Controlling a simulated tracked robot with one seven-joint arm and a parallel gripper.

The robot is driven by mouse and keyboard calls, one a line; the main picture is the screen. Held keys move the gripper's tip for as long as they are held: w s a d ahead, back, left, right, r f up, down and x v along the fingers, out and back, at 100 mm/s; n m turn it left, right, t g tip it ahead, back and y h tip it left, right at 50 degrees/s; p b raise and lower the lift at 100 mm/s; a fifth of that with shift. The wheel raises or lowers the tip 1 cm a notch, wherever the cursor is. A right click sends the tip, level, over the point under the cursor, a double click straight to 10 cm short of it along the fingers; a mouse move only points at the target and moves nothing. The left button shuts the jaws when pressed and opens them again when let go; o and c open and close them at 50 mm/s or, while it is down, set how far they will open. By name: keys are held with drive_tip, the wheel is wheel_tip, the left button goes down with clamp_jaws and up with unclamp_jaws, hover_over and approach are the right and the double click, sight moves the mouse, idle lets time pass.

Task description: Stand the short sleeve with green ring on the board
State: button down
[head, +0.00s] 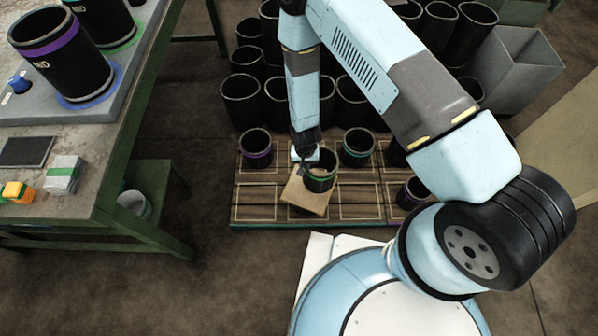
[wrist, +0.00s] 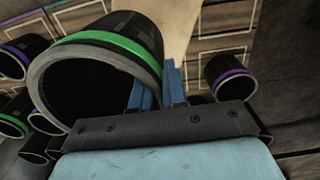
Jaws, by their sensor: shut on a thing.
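A short black sleeve with a green ring (head: 320,183) is over the low wooden platform, with a tan sheet at its base. My gripper (head: 306,158) is at its rim, coming from above. In the wrist view the blue fingers (wrist: 158,88) straddle the wall of the green-ringed sleeve (wrist: 110,42), so my gripper is shut on it. I cannot tell whether its base touches the tan sheet. A grey board (head: 60,112) lies on the bench at the left, bearing large black sleeves with purple (head: 62,60) and green rings over coloured circles.
Many black sleeves crowd behind. The bench (head: 95,160) also holds small items. Floor between is clear.

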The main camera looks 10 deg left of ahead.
drive_tip(key=a+f, duration=0.3)
drive_tip(key=f, duration=0.5)
drive_tip(key=shift+w+a, duration=0.4)
drive_tip(key=shift+w, duration=0.05)
drive_tip(key=shift+f, duration=0.55)
drive_tip(key=c, duration=1.1)
unclamp_jaws()
drive_tip(key=shift+c, duration=0.2)
drive_tip(key=shift+r, duration=0.1)
wheel_tip(320, 180, up, 13)
